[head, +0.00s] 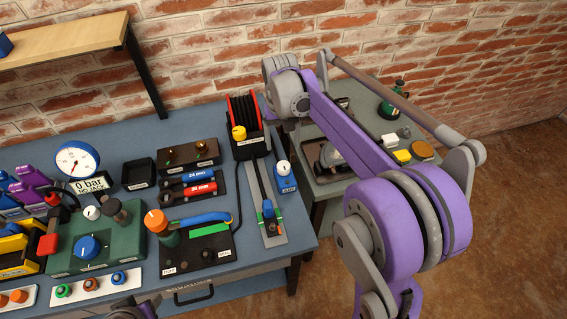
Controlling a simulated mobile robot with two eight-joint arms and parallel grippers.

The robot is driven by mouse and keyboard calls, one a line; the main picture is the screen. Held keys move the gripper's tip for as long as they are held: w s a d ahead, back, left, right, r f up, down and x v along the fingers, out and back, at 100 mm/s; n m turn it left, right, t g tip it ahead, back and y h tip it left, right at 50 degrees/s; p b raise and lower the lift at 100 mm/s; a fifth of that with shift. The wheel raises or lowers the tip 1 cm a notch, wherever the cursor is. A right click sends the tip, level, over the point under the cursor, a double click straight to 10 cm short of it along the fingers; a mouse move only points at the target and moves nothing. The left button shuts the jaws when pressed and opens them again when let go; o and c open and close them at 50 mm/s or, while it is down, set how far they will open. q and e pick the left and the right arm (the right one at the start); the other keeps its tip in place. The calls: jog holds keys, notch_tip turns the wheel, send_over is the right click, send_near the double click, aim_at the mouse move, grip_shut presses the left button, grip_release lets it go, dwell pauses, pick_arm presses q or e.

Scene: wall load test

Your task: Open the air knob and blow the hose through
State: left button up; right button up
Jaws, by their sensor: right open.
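The air knob (283,167) is a white knob on top of a small blue box (287,184) labelled AIR, at the right of the blue bench. A black hose (258,185) runs from a red-and-black reel (242,110) down to a fitting on a grey plate (268,228) with a green mark. My right arm's grey far end (285,88) is above and behind the air box, apart from it. Its fingertips are not clearly visible. A dark and purple part of mine (133,311) shows at the bottom edge; its jaws cannot be made out.
A gauge (76,160), a 0 bar display (90,184) and a green panel with a blue knob (87,247) stand at left. An orange-topped post (156,221) and a blue-handled tool stand left of the plate. A grey side table (336,186) adjoins the bench at right.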

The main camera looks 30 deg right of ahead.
aim_at(283, 165)
notch_tip(283, 165, down, 10)
jog(key=shift+s+f, duration=0.15)
jog(key=shift+f, duration=0.05)
dwell(0.3)
grip_shut()
